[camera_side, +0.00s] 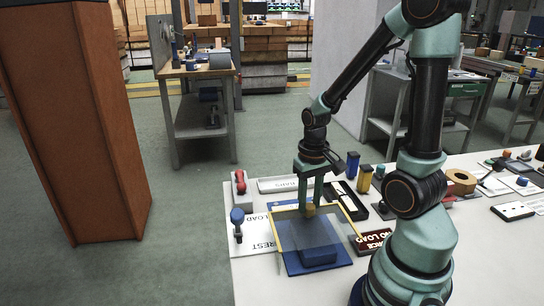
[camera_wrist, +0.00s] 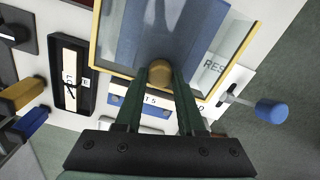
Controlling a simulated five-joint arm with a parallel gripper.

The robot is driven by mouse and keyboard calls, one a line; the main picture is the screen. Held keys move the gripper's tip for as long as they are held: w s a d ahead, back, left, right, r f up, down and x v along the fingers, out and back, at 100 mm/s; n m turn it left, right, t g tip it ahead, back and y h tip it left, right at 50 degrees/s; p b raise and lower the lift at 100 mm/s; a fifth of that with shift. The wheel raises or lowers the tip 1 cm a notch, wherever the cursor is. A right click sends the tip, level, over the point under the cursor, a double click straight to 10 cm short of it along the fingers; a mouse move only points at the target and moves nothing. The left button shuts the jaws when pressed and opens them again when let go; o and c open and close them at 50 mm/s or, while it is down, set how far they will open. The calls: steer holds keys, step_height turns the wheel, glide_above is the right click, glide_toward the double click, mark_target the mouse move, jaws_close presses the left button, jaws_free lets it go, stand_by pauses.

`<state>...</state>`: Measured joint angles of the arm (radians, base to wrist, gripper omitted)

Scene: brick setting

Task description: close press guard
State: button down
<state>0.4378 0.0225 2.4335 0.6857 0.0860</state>
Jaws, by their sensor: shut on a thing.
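The press guard (camera_side: 292,233) is a clear, smoky panel in a yellow frame, set over a blue press base (camera_side: 297,268) with a blue block (camera_side: 320,256) on it. The panel's frame also shows in the wrist view (camera_wrist: 95,38). How far the guard is tilted is hard to tell. A tan knob (camera_side: 310,210) stands at the guard's far edge. My gripper (camera_side: 309,200) is shut on this knob, one finger on each side. The wrist view shows the knob (camera_wrist: 160,72) between the fingertips of my gripper (camera_wrist: 160,78).
A blue-knobbed lever (camera_side: 237,217) and a red-handled one (camera_side: 240,182) stand left of the guard. A black tray (camera_side: 350,205) lies just right, with blue (camera_side: 352,164) and yellow (camera_side: 364,178) upright pieces behind. The white table's front left is clear.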

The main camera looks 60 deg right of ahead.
stand_by(0.8)
steer(key=w+d, duration=0.9)
steer(key=shift+w+d, duration=0.3)
steer(key=shift+r, duration=0.1)
steer(key=c, duration=0.7)
jaws_free()
steer(key=shift+c, duration=0.2)
steer(key=shift+o, duration=1.2)
steer(key=shift+a, duration=0.1)
steer(key=shift+s, duration=0.1)
step_height(320, 180, up, 12)
